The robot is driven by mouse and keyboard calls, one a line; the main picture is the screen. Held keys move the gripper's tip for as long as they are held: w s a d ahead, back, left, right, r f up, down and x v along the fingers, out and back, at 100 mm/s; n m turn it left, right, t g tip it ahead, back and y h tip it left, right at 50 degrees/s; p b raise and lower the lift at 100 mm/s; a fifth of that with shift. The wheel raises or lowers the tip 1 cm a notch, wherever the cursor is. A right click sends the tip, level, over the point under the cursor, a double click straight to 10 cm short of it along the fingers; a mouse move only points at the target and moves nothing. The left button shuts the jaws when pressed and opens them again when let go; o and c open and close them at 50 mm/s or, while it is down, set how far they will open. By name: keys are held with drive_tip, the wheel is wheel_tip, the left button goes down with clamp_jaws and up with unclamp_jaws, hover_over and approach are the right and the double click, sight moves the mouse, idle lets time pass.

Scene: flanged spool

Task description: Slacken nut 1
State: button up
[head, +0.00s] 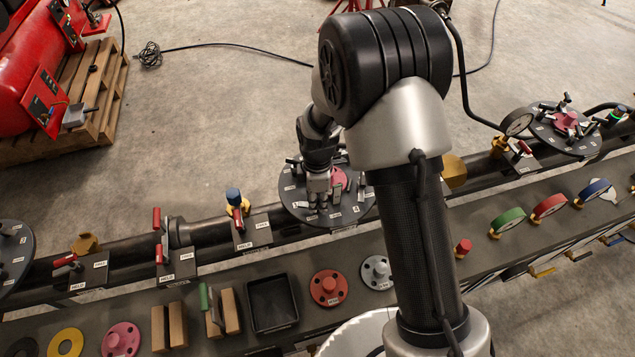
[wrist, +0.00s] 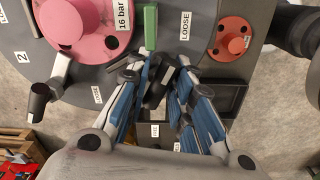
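My gripper (wrist: 160,72) is over the lower edge of the round dark flange plate (wrist: 85,75), its blue-padded fingers apart on both sides of a dark swing-bolt handle (wrist: 155,92). Whether the pads touch it is unclear. The nut's number is hidden, so I cannot tell if it is nut 1. A label reading LOOSE (wrist: 185,25) lies just beyond the fingers. Another handle (wrist: 38,98) stands near the label 2 (wrist: 23,57). A pink cover marked 16 bar (wrist: 75,25) sits on the plate. In the head view my gripper (head: 318,208) is above the middle flange (head: 290,195).
A green bar (wrist: 151,27) stands close beyond the fingertips. The bench holds a black tray (head: 250,320), a red disc (head: 329,288), wooden blocks (head: 178,325) and coloured gauges (head: 508,222). Other flanges stand far left (head: 14,262) and right (head: 545,130). Valves with red handles line the pipe.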

sight(318, 197)
drive_tip(key=shift+m, duration=1.4)
wheel_tip(318, 197, up, 7)
drive_tip(key=p, duration=0.4)
drive_tip(key=shift+p, duration=0.35)
